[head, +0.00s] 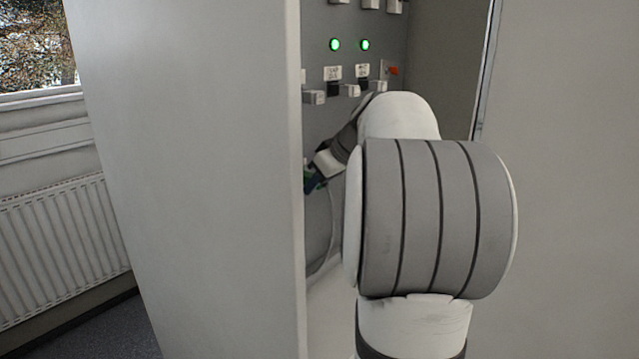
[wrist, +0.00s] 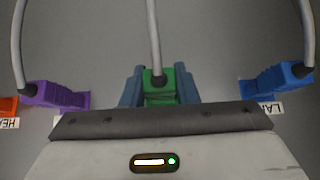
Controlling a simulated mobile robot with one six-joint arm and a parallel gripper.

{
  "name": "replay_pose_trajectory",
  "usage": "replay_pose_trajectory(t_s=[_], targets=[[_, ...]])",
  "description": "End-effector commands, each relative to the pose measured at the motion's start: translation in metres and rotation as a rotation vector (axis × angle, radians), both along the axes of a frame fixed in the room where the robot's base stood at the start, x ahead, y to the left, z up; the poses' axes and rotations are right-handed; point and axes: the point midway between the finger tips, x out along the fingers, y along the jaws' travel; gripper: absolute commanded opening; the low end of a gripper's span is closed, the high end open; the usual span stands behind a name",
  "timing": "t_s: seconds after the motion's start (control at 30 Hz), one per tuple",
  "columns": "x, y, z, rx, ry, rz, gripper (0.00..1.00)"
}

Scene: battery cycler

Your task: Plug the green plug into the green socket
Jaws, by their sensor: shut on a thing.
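The green plug (wrist: 160,88) is between the two blue-grey fingers of my gripper (wrist: 159,82), which are shut on it. A grey cable runs from the plug up past the top edge of the wrist view. The green socket cannot be made out; the plug and gripper body may hide it, and I cannot tell whether the plug touches it. In the head view my gripper (head: 313,178) is inside the cabinet, low at the panel's left side, partly hidden by the cabinet wall and my arm.
A purple plug (wrist: 55,95) is at a purple socket on the left, and a blue plug (wrist: 278,79) at a blue socket on the right, each with a grey cable. An orange part (wrist: 8,107) is at the far left. The cabinet's side wall (head: 200,180) stands close left of my gripper.

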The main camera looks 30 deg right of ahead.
Motion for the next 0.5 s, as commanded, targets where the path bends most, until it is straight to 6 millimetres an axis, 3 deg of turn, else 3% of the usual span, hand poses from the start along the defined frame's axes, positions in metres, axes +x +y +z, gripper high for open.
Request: replay_pose_trajectory(t_s=[0.27,0.3,0.5], targets=[[0.0018,0.0005,-0.0001,0.000,0.000,0.000,0.14],[0.0017,0.0006,0.0000,0.000,0.000,0.000,0.29],[0.0017,0.0006,0.0000,0.000,0.000,0.000,0.46]])
